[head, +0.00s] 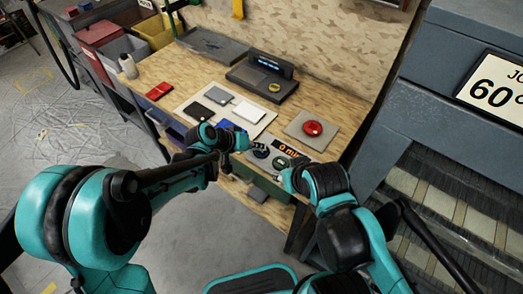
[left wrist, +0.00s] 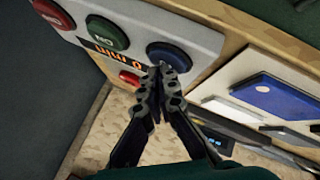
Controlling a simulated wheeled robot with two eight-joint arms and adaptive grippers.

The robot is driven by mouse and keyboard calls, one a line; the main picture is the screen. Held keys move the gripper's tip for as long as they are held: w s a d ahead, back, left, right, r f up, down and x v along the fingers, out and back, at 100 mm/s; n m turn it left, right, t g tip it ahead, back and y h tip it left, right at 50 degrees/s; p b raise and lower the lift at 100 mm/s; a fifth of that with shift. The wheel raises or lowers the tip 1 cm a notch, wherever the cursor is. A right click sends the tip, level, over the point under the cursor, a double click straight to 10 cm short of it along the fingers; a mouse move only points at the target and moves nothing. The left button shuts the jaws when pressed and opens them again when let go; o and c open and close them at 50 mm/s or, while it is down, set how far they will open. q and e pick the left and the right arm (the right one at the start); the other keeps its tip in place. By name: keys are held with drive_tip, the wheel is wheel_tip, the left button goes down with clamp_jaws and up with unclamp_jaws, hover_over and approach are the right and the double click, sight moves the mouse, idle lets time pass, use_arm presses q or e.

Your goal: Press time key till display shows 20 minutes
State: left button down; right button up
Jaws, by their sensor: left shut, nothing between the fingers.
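A light control panel (left wrist: 205,40) on the bench front carries a blue key (left wrist: 168,54), a green key (left wrist: 107,33) and a red key (left wrist: 53,13). Its orange display (left wrist: 115,62), upside down in the left wrist view, reads 0 min; it also shows in the head view (head: 289,149). My left gripper (left wrist: 161,73) is shut and empty. Its fingertips overlap the lower edge of the blue key in the picture; I cannot tell whether they touch it. In the head view the left gripper (head: 256,146) is at the panel. My right gripper (head: 281,176) is by the panel's near edge, its fingers unclear.
A red push button (head: 313,128) on a grey plate stands right of a black device (head: 262,77). A white board with a blue block, a red item (head: 159,91) and a grey bottle (head: 128,66) lie left. A dark cabinet (head: 440,95) stands close on the right.

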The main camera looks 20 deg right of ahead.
sight(259, 152)
idle(0.5)
use_arm(q)
drive_tip(key=shift+r+p, duration=0.55)
drive_tip(key=shift+r, duration=0.2)
wheel_tip(259, 152, up, 5)
drive_tip(key=p, duration=0.4)
idle(0.7)
